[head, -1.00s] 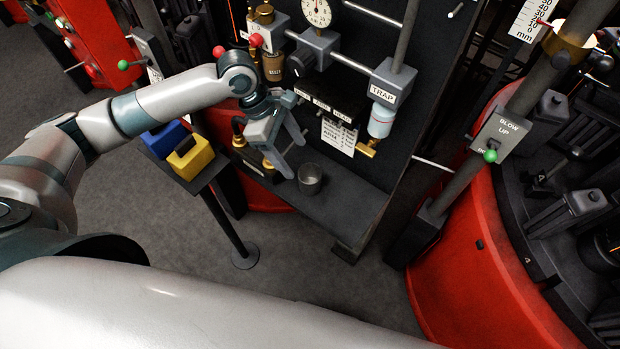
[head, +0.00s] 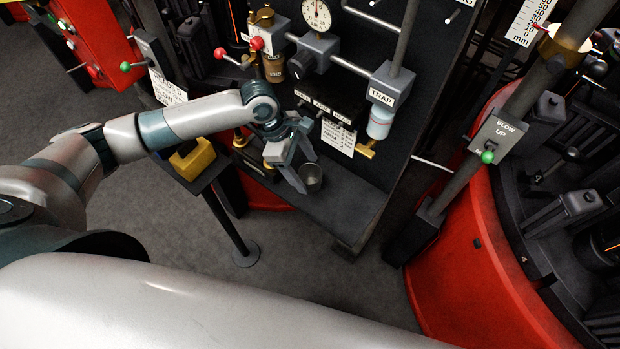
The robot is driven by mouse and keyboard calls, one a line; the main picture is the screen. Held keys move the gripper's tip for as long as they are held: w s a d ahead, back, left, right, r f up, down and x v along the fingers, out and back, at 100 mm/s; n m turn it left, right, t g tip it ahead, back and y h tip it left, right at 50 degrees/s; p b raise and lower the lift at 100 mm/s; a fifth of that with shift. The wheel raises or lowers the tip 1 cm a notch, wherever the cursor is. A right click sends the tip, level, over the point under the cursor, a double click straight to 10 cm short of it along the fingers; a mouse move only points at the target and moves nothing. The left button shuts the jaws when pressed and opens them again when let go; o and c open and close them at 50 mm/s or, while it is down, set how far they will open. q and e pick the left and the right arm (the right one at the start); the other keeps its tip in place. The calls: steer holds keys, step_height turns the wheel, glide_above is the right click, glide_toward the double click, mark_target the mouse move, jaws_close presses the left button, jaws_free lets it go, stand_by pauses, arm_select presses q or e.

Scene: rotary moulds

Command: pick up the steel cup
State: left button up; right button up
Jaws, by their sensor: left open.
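The steel cup (head: 312,178) is a small grey cup standing upright on the dark shelf (head: 345,205) at the foot of the upright panel. My left gripper (head: 305,176) comes in from the left and points down at the cup. Its jaws are open, with the fingers at the cup's left side and near its rim. I cannot tell whether a finger touches the cup or whether the cup is between the fingers. My right gripper is not in view.
A yellow block (head: 192,158) sits on a small stand left of the shelf, under my forearm. The panel above carries a gauge (head: 316,14), valves and a TRAP bottle (head: 380,122). A red round machine (head: 470,275) stands at the right. Grey floor lies in front.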

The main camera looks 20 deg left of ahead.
mark_target(310, 175)
arm_select(q)
steer(key=shift+x, duration=1.65)
steer(key=shift+d, duration=0.1)
steer(key=c, duration=1.2)
